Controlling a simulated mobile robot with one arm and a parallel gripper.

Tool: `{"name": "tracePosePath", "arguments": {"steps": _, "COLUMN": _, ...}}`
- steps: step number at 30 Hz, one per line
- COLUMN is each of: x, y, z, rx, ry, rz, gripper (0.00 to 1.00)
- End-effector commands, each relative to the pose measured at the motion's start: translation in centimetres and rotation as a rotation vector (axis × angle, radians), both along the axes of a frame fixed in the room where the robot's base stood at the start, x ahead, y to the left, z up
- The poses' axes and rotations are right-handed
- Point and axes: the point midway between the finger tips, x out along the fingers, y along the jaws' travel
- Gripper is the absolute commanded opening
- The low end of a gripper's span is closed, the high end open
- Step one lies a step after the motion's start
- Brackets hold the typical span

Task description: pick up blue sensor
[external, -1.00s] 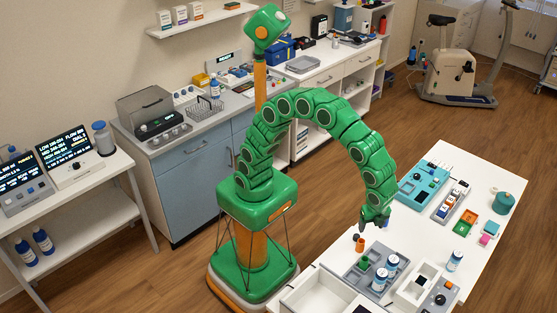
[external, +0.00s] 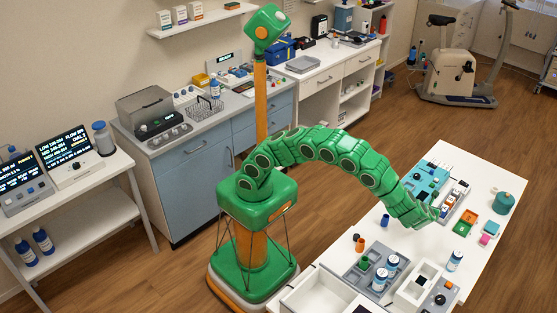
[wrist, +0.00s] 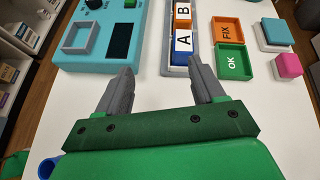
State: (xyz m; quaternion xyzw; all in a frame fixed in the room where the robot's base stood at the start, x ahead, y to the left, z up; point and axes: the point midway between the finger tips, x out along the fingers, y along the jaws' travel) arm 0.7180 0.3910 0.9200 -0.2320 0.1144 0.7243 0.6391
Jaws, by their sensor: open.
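Nothing is plainly marked as the blue sensor. Two candidates show in the wrist view: a block with a white A label and blue edges (wrist: 182,57), in a grey rack (wrist: 167,66), and a teal-topped block (wrist: 275,31) at the upper right. My gripper (wrist: 160,65) is open and empty, its fingers pointing toward the rack. The right finger is just short of the A block in the picture; height and contact cannot be told. In the external view my arm partly covers the rack (external: 464,188), and my fingertips are hard to make out.
A turquoise tester (wrist: 85,50) lies left of the rack. Orange FIX (wrist: 228,30) and green OK (wrist: 234,63) trays are to its right, then a pink block (wrist: 288,66). A grey tray (external: 370,262) with bottles stands nearer. Bare white table lies around my fingers.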

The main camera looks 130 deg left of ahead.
Motion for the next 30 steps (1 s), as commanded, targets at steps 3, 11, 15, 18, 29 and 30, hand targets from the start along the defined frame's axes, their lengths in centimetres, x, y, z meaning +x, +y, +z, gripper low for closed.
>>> {"name": "tracePosePath", "arguments": {"steps": 3, "x": 1.0, "y": 2.0, "z": -1.8, "rx": 0.05, "ry": 0.07, "rz": -0.07, "gripper": 0.68}}
{"name": "tracePosePath", "arguments": {"steps": 11, "x": 2.3, "y": 3.7, "z": -3.1, "rx": 0.103, "ry": 0.139, "rz": -0.15, "gripper": 0.68}}
{"name": "tracePosePath", "arguments": {"steps": 15, "x": 2.4, "y": 4.5, "z": -3.6, "rx": 0.104, "ry": 0.143, "rz": -0.152, "gripper": 0.68}}
{"name": "tracePosePath", "arguments": {"steps": 18, "x": 2.4, "y": 5.5, "z": -4.0, "rx": 0.105, "ry": 0.143, "rz": -0.152, "gripper": 0.68}}
{"name": "tracePosePath", "arguments": {"steps": 29, "x": 2.9, "y": 7.7, "z": -4.7, "rx": 0.105, "ry": 0.139, "rz": -0.149, "gripper": 0.68}}
{"name": "tracePosePath", "arguments": {"steps": 30, "x": 3.0, "y": 8.1, "z": -4.8, "rx": 0.104, "ry": 0.138, "rz": -0.149, "gripper": 0.68}}
